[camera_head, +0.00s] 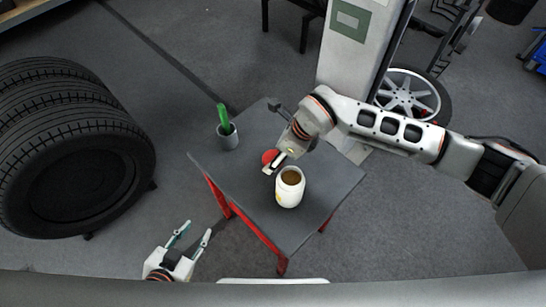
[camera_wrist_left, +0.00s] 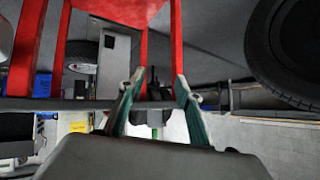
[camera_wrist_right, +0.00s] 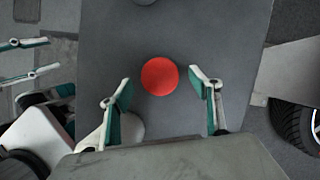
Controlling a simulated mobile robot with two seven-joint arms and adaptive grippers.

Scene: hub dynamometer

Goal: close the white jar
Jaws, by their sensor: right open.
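The white jar (camera_head: 288,196) stands upright on the small grey table, its top open and brown inside. A round red lid (camera_head: 270,156) lies on the table just beyond the jar, partly hidden by my right gripper (camera_head: 274,164). In the right wrist view the lid (camera_wrist_right: 160,76) shows between the spread, empty fingers of my right gripper (camera_wrist_right: 160,86). A pale rounded shape behind the left finger there may be the jar. My left gripper (camera_head: 192,240) is open and empty, off the table's near left side. Its fingers also show apart in the left wrist view (camera_wrist_left: 155,95).
The table (camera_head: 240,185) has a grey top and red legs. A grey cup (camera_head: 228,138) with a green object (camera_head: 223,116) stands at its left corner. Stacked tires (camera_head: 75,170) stand on the left. A white pillar (camera_head: 345,50) and a wheel (camera_head: 408,95) are behind.

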